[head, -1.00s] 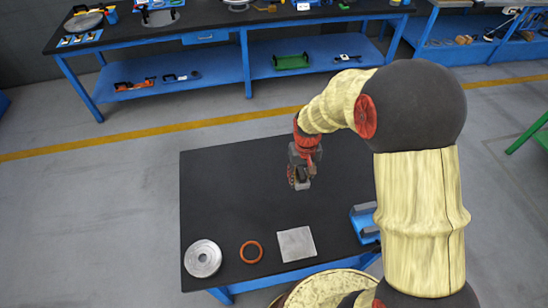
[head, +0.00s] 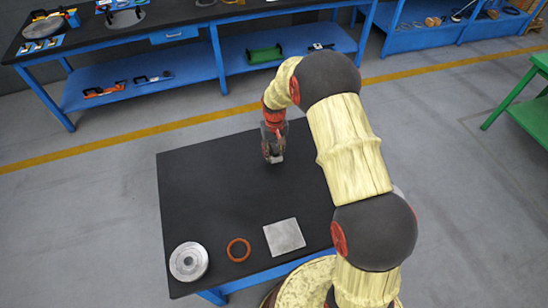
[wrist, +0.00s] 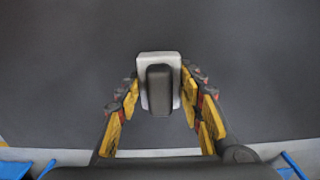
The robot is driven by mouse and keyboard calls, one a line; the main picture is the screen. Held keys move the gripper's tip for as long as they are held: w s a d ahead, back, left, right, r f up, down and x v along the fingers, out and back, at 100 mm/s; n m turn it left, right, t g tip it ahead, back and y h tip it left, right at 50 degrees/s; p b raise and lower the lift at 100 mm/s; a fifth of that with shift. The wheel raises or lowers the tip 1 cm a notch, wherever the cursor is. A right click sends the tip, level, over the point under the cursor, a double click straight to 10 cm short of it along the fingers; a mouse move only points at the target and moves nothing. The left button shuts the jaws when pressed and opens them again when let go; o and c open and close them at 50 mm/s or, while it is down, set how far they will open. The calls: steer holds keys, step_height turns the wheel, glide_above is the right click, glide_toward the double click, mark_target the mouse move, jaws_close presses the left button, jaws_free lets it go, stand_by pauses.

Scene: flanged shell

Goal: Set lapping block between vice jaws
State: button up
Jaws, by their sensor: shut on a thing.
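My gripper (head: 273,148) is over the far part of the black table. In the wrist view, my gripper (wrist: 160,88) is shut on the lapping block (wrist: 160,57), a pale grey block with a dark rounded grip, held between yellow finger pads. In the head view only a small pale end of the block (head: 277,159) shows below the fingers. It appears to be above the tabletop, but the gap is hard to judge. The vice is not visible now; my arm covers the table's right side.
On the black table (head: 205,210) a grey flanged disc (head: 189,262), an orange ring (head: 230,255) and a square metal plate (head: 284,237) lie along the front edge. The table's middle and left are clear. A blue workbench (head: 190,78) stands behind; a green table (head: 522,100) is at right.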

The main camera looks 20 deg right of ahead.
mark_target(274, 157)
steer(key=shift+w+f+b, duration=0.2)
steer(key=shift+f+b, duration=0.05)
steer(key=shift+f, duration=0.7)
steer(key=shift+w+f+b, duration=0.15)
steer(key=shift+f+b, duration=0.1)
steer(key=shift+f, duration=0.7)
steer(key=shift+r, duration=0.1)
steer(key=o, duration=1.3)
steer(key=shift+o, duration=0.2)
